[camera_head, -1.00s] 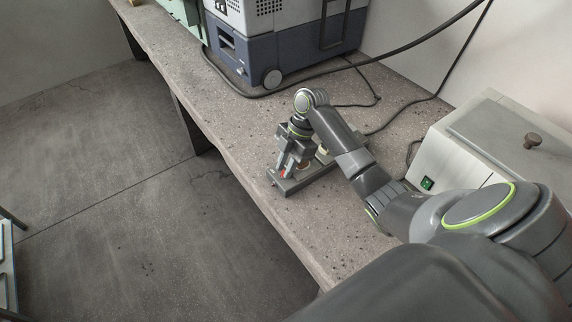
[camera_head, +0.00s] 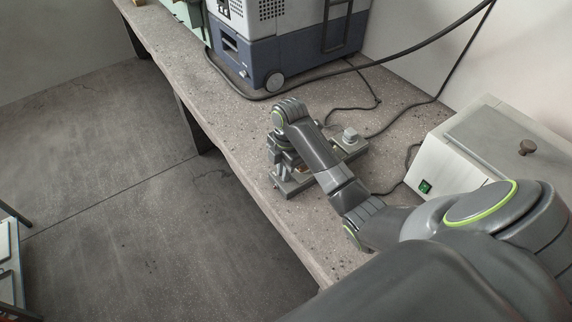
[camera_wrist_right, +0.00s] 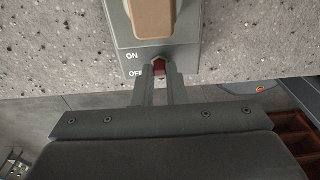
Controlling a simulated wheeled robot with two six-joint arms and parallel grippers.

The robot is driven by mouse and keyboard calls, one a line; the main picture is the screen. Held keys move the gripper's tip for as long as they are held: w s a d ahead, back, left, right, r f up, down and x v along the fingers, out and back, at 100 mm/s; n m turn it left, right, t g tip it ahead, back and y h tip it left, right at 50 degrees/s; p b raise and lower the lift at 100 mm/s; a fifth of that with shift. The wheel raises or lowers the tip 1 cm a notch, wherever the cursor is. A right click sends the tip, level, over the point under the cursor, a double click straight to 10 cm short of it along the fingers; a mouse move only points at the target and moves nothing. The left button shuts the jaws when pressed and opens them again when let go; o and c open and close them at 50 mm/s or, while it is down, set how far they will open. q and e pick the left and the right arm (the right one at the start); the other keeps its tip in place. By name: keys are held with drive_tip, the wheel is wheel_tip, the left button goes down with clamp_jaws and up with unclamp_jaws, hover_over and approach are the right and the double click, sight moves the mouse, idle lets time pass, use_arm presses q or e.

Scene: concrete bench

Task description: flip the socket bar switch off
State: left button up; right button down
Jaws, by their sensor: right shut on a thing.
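The socket bar (camera_head: 345,152) is a grey strip lying on the concrete bench (camera_head: 240,125), near its front edge. In the right wrist view the bar (camera_wrist_right: 189,58) carries ON and OFF labels, with OFF nearer my gripper. My right gripper (camera_wrist_right: 161,72) is shut on the switch at the bar's near end. In the head view my right gripper (camera_head: 281,178) reaches down to that end, and the arm covers part of the bar. The switch's exact tilt cannot be told. My left gripper is not in view.
A tan plug (camera_wrist_right: 152,18) sits on the bar just beyond the switch. A grey plug (camera_head: 350,135) stands at the far end. A blue-grey machine (camera_head: 275,50) stands behind, a pale box (camera_head: 455,155) at the right. Black cables (camera_head: 375,110) run along the bench.

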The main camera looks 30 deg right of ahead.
drive_tip(key=a+h+p, duration=0.1)
drive_tip(key=h+p, duration=0.1)
drive_tip(key=shift+r+p, duration=0.15)
drive_tip(key=shift+p, duration=0.15)
drive_tip(key=shift+a+f+h+p, duration=0.15)
drive_tip(key=shift+f+h+p, duration=0.05)
drive_tip(key=shift+h+p, duration=0.45)
drive_tip(key=shift+f, duration=0.1)
drive_tip(key=c, duration=1.5)
unclamp_jaws()
drive_tip(key=shift+o, duration=0.2)
drive_tip(key=p+v, duration=1.1)
drive_tip(key=v, duration=0.6)
drive_tip(key=shift+s+a, duration=0.2)
drive_tip(key=shift+a, duration=0.05)
